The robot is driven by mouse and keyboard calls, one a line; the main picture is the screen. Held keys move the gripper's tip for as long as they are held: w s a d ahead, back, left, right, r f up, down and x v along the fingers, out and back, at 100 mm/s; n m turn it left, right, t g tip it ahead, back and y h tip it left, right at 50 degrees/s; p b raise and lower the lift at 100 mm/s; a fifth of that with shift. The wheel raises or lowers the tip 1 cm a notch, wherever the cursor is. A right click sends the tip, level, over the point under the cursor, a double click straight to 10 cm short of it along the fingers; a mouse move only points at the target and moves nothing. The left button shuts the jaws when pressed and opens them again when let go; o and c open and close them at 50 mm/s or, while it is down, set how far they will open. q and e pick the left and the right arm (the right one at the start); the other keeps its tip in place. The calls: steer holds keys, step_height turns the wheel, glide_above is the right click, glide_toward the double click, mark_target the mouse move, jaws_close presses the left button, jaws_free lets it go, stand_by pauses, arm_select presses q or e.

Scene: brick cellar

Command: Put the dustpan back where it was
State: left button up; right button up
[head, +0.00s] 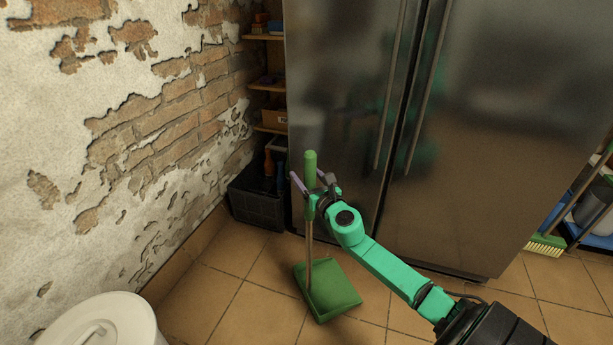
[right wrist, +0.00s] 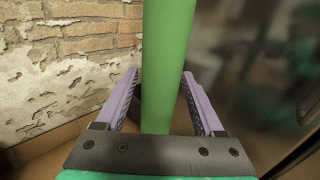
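The green dustpan stands upright on the tiled floor in the head view, its pan (head: 332,290) at the foot of a long handle with a thick green grip (head: 310,168). The grip also shows in the right wrist view (right wrist: 165,65), rising between the fingers. My right gripper (head: 307,182) is at the grip, its purple fingers (right wrist: 159,72) on either side of it. Part of the handle is hidden behind the gripper. My left gripper is not in view.
A steel fridge (head: 480,150) stands right behind the dustpan. A dark crate (head: 257,205) sits below wooden shelves (head: 268,86) by the brick wall (head: 120,130). A white lidded bin (head: 105,325) is front left. A green broom (head: 545,245) is far right.

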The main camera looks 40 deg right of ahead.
mark_target(313, 184)
steer(key=shift+r, duration=0.15)
steer(key=s, duration=0.2)
steer(key=s+a, duration=0.1)
steer(key=s, duration=0.2)
steer(key=shift+s+p, duration=0.3)
steer(key=shift+s, duration=0.05)
steer(key=s+a, duration=0.1)
steer(key=s, duration=0.5)
steer(key=s+a+f+m+g, duration=0.35)
steer(key=f+m, duration=0.35)
steer(key=m, duration=0.4)
steer(key=s+a+f+m+g, duration=0.2)
steer(key=s+f+m+g, duration=0.15)
steer(key=f+m, duration=0.6)
arm_select(q)
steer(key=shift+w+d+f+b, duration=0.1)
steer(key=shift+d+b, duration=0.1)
steer(key=shift+b, duration=0.15)
arm_select(e)
steer(key=s+a+f+m+g+y, duration=0.2)
steer(key=a+m, duration=0.3)
steer(key=a, duration=0.3)
steer(key=s+a+f+m+g+y, duration=0.3)
steer(key=s+a+m+y, duration=0.1)
steer(key=a, duration=0.5)
steer(key=shift+s+f+m+y, duration=0.3)
steer(key=shift+s+f+m, duration=0.05)
steer(key=shift+s+m, duration=0.5)
